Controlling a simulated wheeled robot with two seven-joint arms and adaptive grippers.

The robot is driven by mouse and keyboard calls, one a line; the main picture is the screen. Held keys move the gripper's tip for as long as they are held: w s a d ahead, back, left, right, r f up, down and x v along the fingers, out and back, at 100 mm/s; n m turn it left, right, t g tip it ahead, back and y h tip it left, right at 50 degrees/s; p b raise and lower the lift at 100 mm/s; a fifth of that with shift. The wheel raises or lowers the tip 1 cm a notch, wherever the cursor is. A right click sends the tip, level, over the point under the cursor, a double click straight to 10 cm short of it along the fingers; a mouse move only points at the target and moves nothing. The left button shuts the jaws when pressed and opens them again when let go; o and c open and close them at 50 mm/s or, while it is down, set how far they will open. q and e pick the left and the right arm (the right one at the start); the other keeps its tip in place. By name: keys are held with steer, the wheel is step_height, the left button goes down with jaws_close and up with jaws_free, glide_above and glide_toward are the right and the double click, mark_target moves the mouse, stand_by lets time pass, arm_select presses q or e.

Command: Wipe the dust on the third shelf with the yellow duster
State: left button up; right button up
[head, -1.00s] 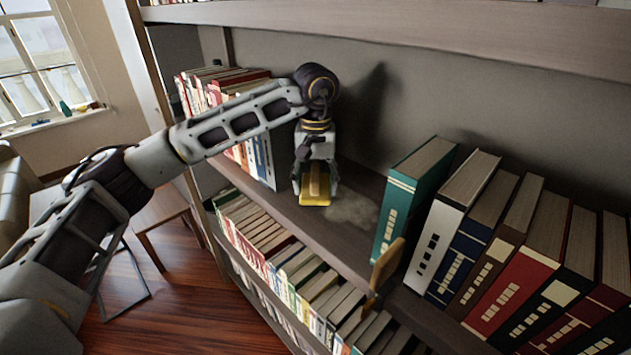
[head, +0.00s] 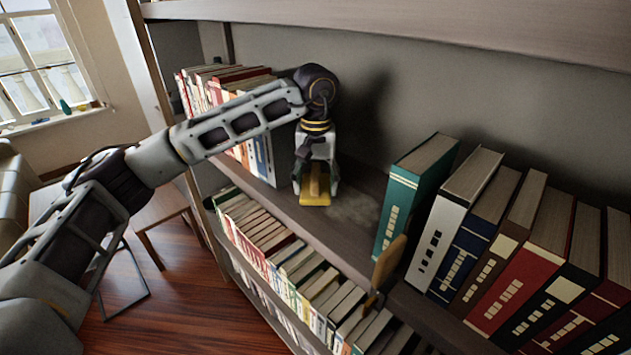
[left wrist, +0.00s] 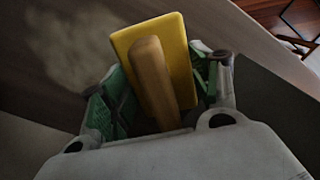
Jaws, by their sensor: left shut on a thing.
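The yellow duster (head: 315,199) has a flat yellow pad and a wooden handle. It sits at the shelf surface in the gap between two groups of books. My left gripper (head: 316,180) is shut on its handle from above. In the left wrist view the duster (left wrist: 183,55) lies between the green-padded fingers of the left gripper (left wrist: 158,92). The third shelf (head: 345,235) is dark wood. A pale dust patch (head: 352,209) lies on it just right of the duster.
Upright books (head: 215,90) stand left of the gap, close to my left gripper. A green book (head: 405,195) and several larger books stand to the right. A lower shelf is full of books (head: 300,278).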

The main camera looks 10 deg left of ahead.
mark_target(328, 193)
arm_select(q)
steer(key=shift+f+b, duration=0.45)
steer(key=shift+f, duration=0.15)
arm_select(e)
steer(key=shift+w+d+f, duration=0.15)
steer(key=shift+d+f, duration=0.3)
arm_select(q)
steer(key=shift+d, duration=0.1)
arm_select(e)
steer(key=shift+a, duration=0.1)
arm_select(q)
steer(key=shift+s+d, duration=0.2)
steer(key=shift+d, duration=0.25)
steer(key=shift+s+d+r, duration=0.15)
steer(key=shift+s+d, duration=0.6)
steer(key=shift+d, duration=0.25)
arm_select(e)
steer(key=shift+a+f, duration=0.2)
steer(key=shift+a, duration=0.05)
arm_select(q)
steer(key=shift+d, duration=0.1)
steer(key=shift+s+d+f+b, duration=0.1)
steer(key=shift+s+d+b, duration=0.2)
steer(key=shift+s+d, duration=0.3)
steer(key=shift+s+d+f+b, duration=0.1)
steer(key=shift+s+d+b, duration=0.2)
steer(key=shift+d, duration=0.4)
arm_select(e)
steer(key=shift+f, duration=0.4)
